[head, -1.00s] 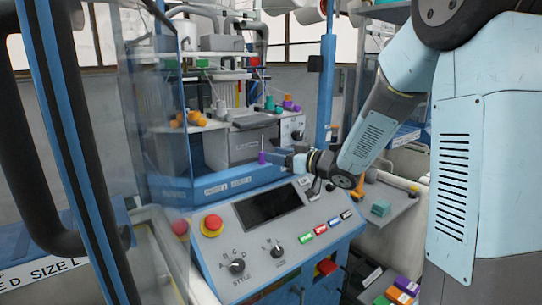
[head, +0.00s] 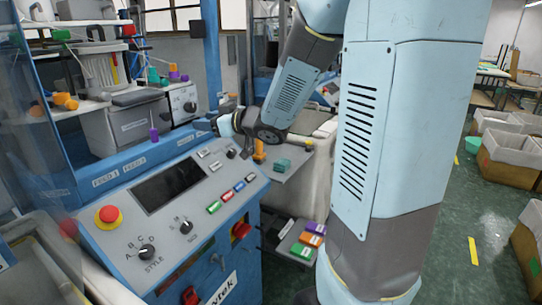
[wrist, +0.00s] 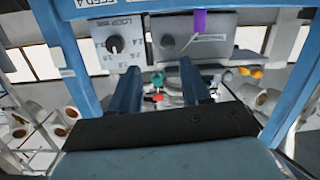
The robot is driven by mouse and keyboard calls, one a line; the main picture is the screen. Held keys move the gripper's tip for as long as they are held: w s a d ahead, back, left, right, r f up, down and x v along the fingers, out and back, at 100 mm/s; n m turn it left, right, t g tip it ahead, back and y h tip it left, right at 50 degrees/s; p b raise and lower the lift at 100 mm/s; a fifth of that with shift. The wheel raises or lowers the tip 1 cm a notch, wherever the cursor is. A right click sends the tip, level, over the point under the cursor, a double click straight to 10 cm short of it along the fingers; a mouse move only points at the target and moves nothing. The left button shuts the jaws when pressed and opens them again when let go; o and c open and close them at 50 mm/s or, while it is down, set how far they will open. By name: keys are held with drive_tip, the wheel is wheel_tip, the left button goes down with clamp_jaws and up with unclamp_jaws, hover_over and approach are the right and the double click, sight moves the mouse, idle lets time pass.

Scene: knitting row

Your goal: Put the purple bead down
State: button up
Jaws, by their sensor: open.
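A small purple bead (head: 154,134) stands upright on the blue ledge of the machine (head: 120,165), in front of a grey box. In the wrist view a purple piece (wrist: 199,21) shows at the top, beyond the fingertips and against the grey box. My gripper (head: 196,125) is to the right of the bead, with a clear gap between them. In the wrist view its two dark blue fingers (wrist: 160,78) are spread, with nothing held between them.
The control panel (head: 167,188) with its red stop button (head: 108,215) lies below my gripper. Coloured cones (head: 174,74) stand on the shelf behind. Cardboard bins (head: 510,157) stand on the floor at right.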

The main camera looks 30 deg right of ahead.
drive_tip(key=s+d+r+m+h, duration=0.3)
drive_tip(key=s+d+m+h, duration=0.3)
drive_tip(key=s+d+h, duration=0.3)
drive_tip(key=s+f+m+g, duration=0.1)
drive_tip(key=s+g, duration=0.2)
drive_tip(key=s, duration=0.6)
drive_tip(key=s+a+f+m+g, duration=0.1)
drive_tip(key=s+g, duration=0.3)
drive_tip(key=s, duration=0.6)
drive_tip(key=shift+s+a+f+g+h, duration=0.15)
drive_tip(key=shift+a+f+g+h, duration=0.15)
drive_tip(key=shift+f, duration=0.2)
